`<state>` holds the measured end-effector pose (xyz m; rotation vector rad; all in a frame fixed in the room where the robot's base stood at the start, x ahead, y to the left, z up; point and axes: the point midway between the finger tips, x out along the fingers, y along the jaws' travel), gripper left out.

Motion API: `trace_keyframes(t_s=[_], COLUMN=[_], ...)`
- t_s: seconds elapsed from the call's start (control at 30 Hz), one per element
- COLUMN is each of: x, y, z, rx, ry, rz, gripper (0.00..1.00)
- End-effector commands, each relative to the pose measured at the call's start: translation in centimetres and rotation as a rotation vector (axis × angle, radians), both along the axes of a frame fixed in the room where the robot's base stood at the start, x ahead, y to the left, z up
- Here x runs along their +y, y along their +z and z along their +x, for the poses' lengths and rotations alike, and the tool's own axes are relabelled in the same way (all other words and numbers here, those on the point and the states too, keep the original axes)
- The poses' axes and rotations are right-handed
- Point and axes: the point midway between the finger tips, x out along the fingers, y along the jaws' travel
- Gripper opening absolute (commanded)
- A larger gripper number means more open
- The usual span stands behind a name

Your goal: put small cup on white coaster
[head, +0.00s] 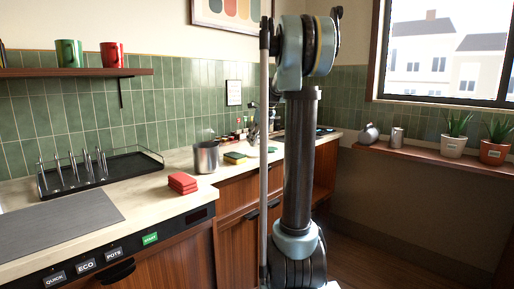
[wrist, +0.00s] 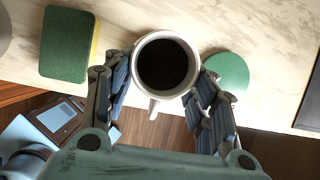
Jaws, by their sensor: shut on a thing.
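A small white cup (wrist: 190,47) filled with dark liquid is between the fingers of my gripper (wrist: 163,88) in the wrist view, seen from above. My gripper is shut on it, with a finger at each side, and its handle points toward the bottom of the picture. Whether the cup touches the counter cannot be told. No white coaster can be made out in either view. In the head view my own arm hides part of the counter, and I cannot make out the gripper there.
A round green disc (wrist: 228,72) lies right of the cup, and a green-and-yellow sponge (wrist: 66,45) left of it. A dark-edged object (wrist: 311,98) is at the far right. The head view shows a metal pot (head: 206,158), red stacked pieces (head: 183,183) and a dish rack (head: 130,165).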

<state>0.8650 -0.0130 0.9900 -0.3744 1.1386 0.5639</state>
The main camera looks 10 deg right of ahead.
Motion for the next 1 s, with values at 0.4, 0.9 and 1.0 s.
trace_keyframes(t_s=[0.4, 0.9, 1.0], x=[0.0, -0.2, -0.2], y=[-3.1, -3.3, -3.3], z=[0.0, 0.0, 0.0], rx=[0.0, 0.0, 0.0], ry=[0.0, -0.002, -0.002], rz=[0.0, 0.0, 0.0], gripper=[0.18, 0.72, 0.72])
